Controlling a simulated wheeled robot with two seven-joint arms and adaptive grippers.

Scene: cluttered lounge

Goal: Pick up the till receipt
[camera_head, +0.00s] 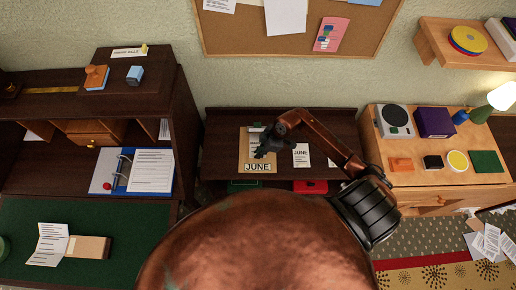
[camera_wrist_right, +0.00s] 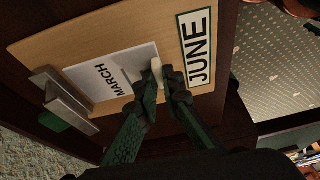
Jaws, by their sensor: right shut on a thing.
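A white slip printed MARCH, which looks like the till receipt (camera_wrist_right: 100,75), lies on a tan clipboard (camera_wrist_right: 60,48) under its metal clip. The clipboard has a JUNE label and also shows in the head view (camera_head: 244,150), on the dark shelf. My right gripper (camera_wrist_right: 160,78) is over the clipboard, its fingertips shut at the slip's edge with a small white bit between them. In the head view my right gripper (camera_head: 263,152) covers much of the slip. My left gripper is not in view.
A wooden cabinet (camera_head: 440,178) with several small items stands to the right. A dark desk (camera_head: 185,120) with a blue binder (camera_head: 124,170) stands to the left. A red item (camera_head: 310,187) and a green item (camera_head: 243,185) sit below the dark shelf. A corkboard (camera_head: 240,35) hangs behind.

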